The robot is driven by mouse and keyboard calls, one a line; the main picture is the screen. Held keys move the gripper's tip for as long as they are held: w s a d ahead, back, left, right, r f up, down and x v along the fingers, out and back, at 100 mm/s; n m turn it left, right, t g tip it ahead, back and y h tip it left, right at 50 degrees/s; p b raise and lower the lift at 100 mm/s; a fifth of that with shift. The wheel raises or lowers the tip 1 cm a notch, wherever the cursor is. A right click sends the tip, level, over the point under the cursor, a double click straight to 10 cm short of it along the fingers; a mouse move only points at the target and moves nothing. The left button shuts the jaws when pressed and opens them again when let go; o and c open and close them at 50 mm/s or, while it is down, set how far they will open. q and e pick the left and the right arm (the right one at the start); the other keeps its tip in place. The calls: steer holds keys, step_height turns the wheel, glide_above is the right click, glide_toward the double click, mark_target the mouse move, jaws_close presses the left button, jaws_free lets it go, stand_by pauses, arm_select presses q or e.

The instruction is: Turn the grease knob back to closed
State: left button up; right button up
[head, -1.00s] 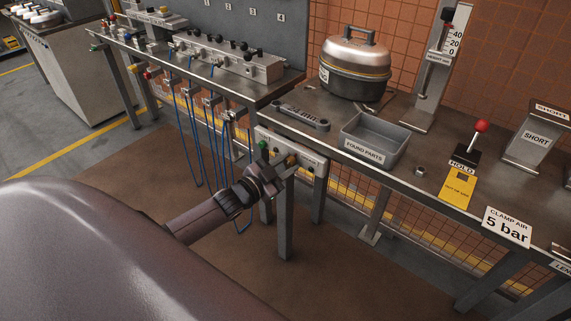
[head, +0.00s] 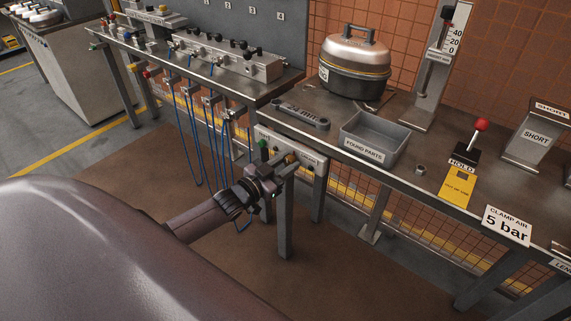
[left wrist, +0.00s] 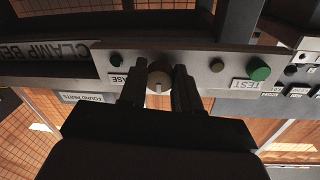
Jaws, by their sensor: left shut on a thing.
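The grease knob (left wrist: 159,77) is a round brown knob with a pale mark, on a grey control panel in the left wrist view. The mark lies toward the lower edge of that picture. A partly covered label ending in "ASE" (left wrist: 119,79) is beside it. My left gripper (left wrist: 159,90) has one finger on each side of the knob and is shut on it. In the head view, my left gripper (head: 283,168) is at the front of the panel (head: 308,162) under the bench, and it hides the knob there. My right gripper is not in view.
On the panel, a green button (left wrist: 259,71) by a "TEST" label and small dark buttons flank the knob. Blue hoses (head: 190,140) hang to the left.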

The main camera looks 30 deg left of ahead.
arm_select(q)
steer(key=o, duration=1.1)
steer(key=shift+c, duration=0.2)
steer(key=shift+s, duration=0.1)
steer(key=s+a, duration=0.1)
steer(key=s, duration=0.6)
steer(key=shift+a+p, duration=0.2)
steer(key=shift+p, duration=0.1)
steer(key=shift+d, duration=0.1)
steer(key=s+d+f+n+g+p, duration=0.1)
steer(key=s+d+f+g, duration=0.2)
steer(key=s+d, duration=0.4)
steer(key=s+d+f+n+g+y+p, duration=0.1)
steer(key=s+d+f+g+p, duration=0.1)
steer(key=s+d, duration=0.6)
steer(key=s+f+g, duration=0.1)
steer(key=s+g, duration=0.1)
steer(key=s, duration=0.2)
steer(key=shift+s+d+f, duration=0.25)
